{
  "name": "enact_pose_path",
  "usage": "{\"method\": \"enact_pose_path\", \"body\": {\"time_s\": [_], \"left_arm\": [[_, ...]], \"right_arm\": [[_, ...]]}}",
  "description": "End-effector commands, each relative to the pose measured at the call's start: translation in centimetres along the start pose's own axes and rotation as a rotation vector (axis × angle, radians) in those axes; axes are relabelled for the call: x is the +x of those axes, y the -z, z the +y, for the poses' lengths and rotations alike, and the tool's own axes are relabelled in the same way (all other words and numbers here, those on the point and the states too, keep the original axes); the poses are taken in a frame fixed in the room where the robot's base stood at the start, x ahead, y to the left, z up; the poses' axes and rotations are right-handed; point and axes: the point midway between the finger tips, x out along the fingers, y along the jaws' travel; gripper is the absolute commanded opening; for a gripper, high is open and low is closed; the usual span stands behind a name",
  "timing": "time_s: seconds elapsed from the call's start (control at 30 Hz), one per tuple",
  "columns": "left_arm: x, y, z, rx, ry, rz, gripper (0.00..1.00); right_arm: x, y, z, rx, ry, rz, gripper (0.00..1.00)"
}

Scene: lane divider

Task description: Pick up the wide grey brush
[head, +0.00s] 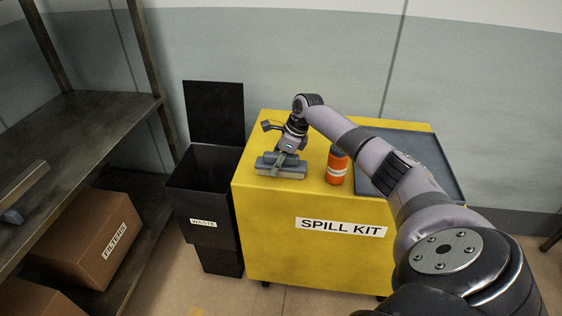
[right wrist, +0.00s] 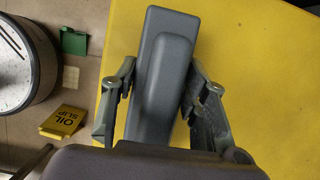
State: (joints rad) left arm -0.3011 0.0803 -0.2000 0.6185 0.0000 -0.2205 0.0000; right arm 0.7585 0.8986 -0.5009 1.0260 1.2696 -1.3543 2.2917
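The wide grey brush (head: 283,168) lies on the yellow spill kit cabinet (head: 272,230), near its front left corner. In the right wrist view the brush (right wrist: 158,60) shows a broad flat base with a narrower rounded handle on top. My right gripper (head: 280,163) is down over the brush. In the right wrist view the right gripper (right wrist: 160,77) has one finger on each side of the handle. The right finger is close against the handle's edge; a gap shows on the left. The near end of the brush is hidden by the gripper body. My left gripper is not in view.
An orange bottle (head: 337,167) and a dark tray (head: 425,150) are on the cabinet right of the brush. An open black waste bin (head: 205,205) stands at its left. A shelf (head: 80,125) with brown boxes (head: 90,235) is farther left. A yellow sign (right wrist: 63,121) lies on the floor.

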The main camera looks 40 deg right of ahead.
Motion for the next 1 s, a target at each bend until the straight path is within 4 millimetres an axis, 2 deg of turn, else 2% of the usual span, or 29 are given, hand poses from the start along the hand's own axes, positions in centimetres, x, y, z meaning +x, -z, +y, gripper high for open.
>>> {"method": "enact_pose_path", "body": {"time_s": [0.07,0.4,0.77,0.87,1.0], "left_arm": [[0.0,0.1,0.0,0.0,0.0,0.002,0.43],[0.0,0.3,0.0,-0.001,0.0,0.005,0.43],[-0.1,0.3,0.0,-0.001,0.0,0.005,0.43],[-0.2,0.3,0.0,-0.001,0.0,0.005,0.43],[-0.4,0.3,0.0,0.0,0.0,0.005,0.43]], "right_arm": [[0.0,0.0,0.0,0.0,0.0,0.0,0.32],[0.0,0.0,0.0,0.0,0.0,0.0,0.1],[-0.5,-0.2,-0.1,0.0,0.001,-0.001,0.09],[-1.3,-0.6,-0.1,0.0,0.002,-0.002,0.09],[-3.5,-1.5,-0.1,-0.001,0.004,-0.003,0.09]]}}
